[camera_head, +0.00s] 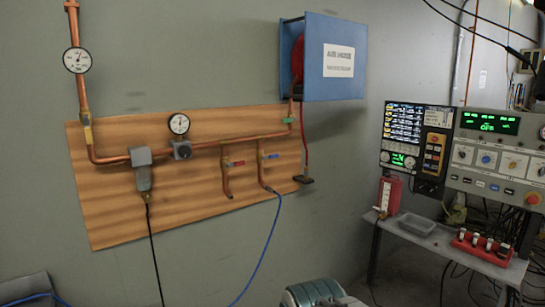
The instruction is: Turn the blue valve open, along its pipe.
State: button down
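The blue valve (270,156) is on the right-hand vertical copper drop pipe (261,172) on the wooden board. Its small blue handle points sideways to the right, across the pipe. A blue hose (266,243) hangs from the lower end of this pipe. My gripper cannot be made out in the head view, and nothing is touching the valve.
A red-handled valve (235,163) sits close by on the left drop pipe. A green-handled valve (289,120) is up to the right, below the blue box (335,58). A bench (450,248) with instruments stands at right. The space before the board looks clear.

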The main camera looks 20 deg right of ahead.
aim_at(277, 155)
jog(key=z, duration=0.9)
jog(key=i, duration=1.3)
jog(key=u, duration=0.65)
jog(key=i, duration=0.55)
jog(key=u, duration=0.55)
